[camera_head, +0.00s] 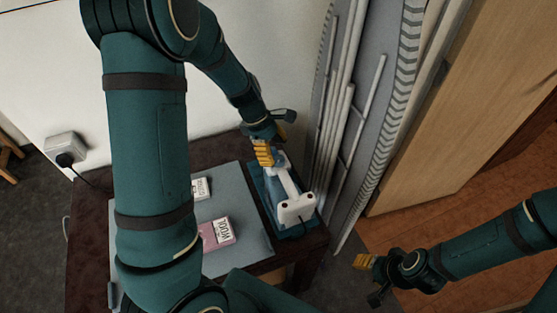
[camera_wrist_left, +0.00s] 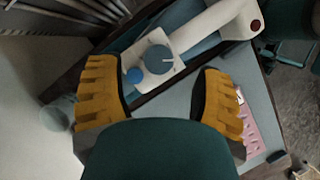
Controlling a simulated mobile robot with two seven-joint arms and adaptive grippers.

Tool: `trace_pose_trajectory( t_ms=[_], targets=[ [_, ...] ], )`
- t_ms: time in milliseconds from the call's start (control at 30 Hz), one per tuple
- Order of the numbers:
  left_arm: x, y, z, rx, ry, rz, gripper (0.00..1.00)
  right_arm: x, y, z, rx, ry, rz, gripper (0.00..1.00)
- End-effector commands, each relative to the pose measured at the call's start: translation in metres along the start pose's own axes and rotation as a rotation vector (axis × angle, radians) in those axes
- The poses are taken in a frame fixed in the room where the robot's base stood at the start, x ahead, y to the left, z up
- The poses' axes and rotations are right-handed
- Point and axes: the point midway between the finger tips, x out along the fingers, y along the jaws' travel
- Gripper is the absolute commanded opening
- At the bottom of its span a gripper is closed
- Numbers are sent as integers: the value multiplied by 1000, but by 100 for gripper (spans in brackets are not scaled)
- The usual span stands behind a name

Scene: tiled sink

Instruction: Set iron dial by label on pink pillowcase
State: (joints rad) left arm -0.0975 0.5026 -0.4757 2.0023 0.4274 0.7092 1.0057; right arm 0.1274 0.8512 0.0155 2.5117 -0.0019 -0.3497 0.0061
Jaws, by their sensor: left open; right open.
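The iron (camera_head: 292,203), white and blue, lies on a blue base (camera_head: 262,190) at the table's right end. In the left wrist view its round blue-grey dial (camera_wrist_left: 158,59), with a short white mark towards the right, sits on a white panel beside a blue button (camera_wrist_left: 134,75). My left gripper (camera_head: 264,152) is open over this panel, its yellow fingers either side of the dial in that view, not closed on it. The pink pillowcase (camera_head: 209,239) has a white label (camera_head: 222,230) reading "WOOL". My right gripper (camera_head: 366,263) is open and empty, away from the table.
A second, pale folded cloth with a label (camera_head: 201,188) too small to read lies behind the pillowcase on the grey board (camera_head: 232,183). A folded rack (camera_head: 345,110) stands close right of the iron. The wall socket (camera_head: 66,147) is at left. Floor at right is clear.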

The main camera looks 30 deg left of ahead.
Motion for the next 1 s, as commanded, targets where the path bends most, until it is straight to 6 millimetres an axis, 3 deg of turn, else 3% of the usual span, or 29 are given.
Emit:
trace_pose_trajectory(
  t_ms=[200, 633, 800, 833, 1000],
  targets=[
    [27, 0, -1, -2, 0, -1, 67, 8, 3, 1, -1, -1, 0, 47],
    [33, 0, 0, 0, 0, 0, 65, 9, 3, 1, -2, -1, 0, 47],
    [33, 0, 0, 0, 0, 0, 5, 9, 3, 1, -2, -1, 0, 47],
    [33, 0, 0, 0, 0, 0, 0, 9, 3, 1, -2, -1, 0, 47],
    [33, 0, 0, 2, 0, -1, 0, 9, 3, 1, -1, -1, 0, 47]
  ],
)
